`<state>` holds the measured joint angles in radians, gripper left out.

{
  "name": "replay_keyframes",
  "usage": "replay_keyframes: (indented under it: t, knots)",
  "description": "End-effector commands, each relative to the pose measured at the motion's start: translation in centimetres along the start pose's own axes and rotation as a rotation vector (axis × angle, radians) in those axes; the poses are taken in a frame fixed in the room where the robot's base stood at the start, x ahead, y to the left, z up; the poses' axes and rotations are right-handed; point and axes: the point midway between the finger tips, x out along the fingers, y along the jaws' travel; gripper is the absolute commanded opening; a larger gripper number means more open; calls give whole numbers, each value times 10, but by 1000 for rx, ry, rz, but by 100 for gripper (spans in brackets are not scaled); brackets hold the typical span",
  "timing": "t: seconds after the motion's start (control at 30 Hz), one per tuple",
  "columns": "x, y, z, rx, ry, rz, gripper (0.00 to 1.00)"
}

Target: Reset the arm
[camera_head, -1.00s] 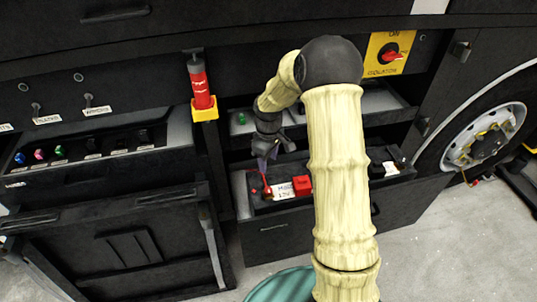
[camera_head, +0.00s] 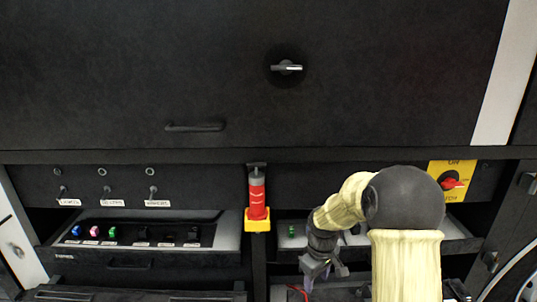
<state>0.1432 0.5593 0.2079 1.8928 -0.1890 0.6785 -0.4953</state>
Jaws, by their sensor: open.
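My arm (camera_head: 405,265) rises at the lower right of the head view, wrapped in a pale cream cover with a dark round joint at the top. It bends left and down to my gripper (camera_head: 322,278), which is open, with nothing seen between its fingers. My gripper hangs in front of the right-hand open bay, just below the shelf with a green item (camera_head: 291,231). The lower tray under my gripper is mostly cut off by the frame's bottom edge.
A red cylinder in a yellow holder (camera_head: 257,221) stands left of my gripper. A yellow isolator panel with a red switch (camera_head: 450,182) is at the right. A left tray (camera_head: 228,231) holds several coloured items. A large dark panel with a handle (camera_head: 195,127) and a knob (camera_head: 286,67) spans above.

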Motion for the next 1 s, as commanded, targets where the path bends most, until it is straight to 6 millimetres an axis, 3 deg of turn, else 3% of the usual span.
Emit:
replay_keyframes:
  t: [0.3, 0.6, 1.0]
  knots:
    - [-46, -57, 73, 333, 85, 57, 50]
    - [-62, -105, 137, 636, 186, 64, 50]
    - [-63, -110, 145, 674, 197, 61, 50]
